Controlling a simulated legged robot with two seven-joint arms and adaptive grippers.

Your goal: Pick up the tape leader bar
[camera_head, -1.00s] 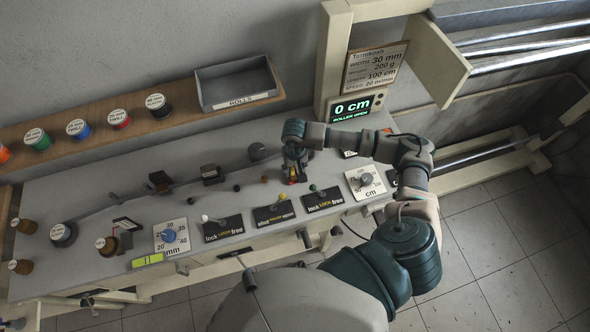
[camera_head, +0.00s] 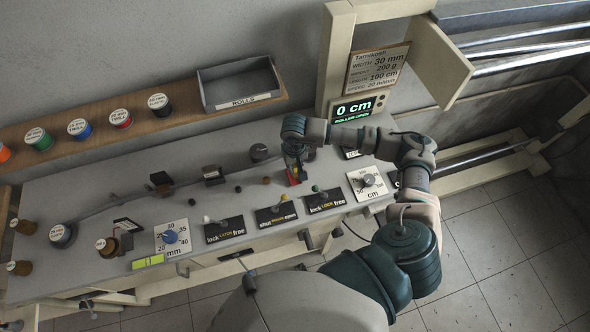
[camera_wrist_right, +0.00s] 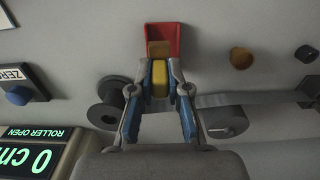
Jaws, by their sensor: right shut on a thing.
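My right gripper (camera_head: 296,168) is over the back right of the grey machine top. In the right wrist view its blue-padded fingers (camera_wrist_right: 160,95) are shut on a small yellow block, which I take as the tape leader bar (camera_wrist_right: 160,75). A red open-ended piece (camera_wrist_right: 164,38) lies just beyond the fingertips; it also shows in the head view (camera_head: 292,179). A grey tape (camera_wrist_right: 250,98) runs from the gripper to the right in the wrist view. Whether the bar touches the machine top is unclear. My left gripper is not in view.
Dark rollers (camera_wrist_right: 110,115) flank the gripper. Lever plates (camera_head: 325,201) and a cm dial (camera_head: 368,181) line the front edge. The display (camera_head: 354,108) reads 0 cm, roller open. A grey rolls tray (camera_head: 240,84) and coloured spools (camera_head: 79,128) stand behind.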

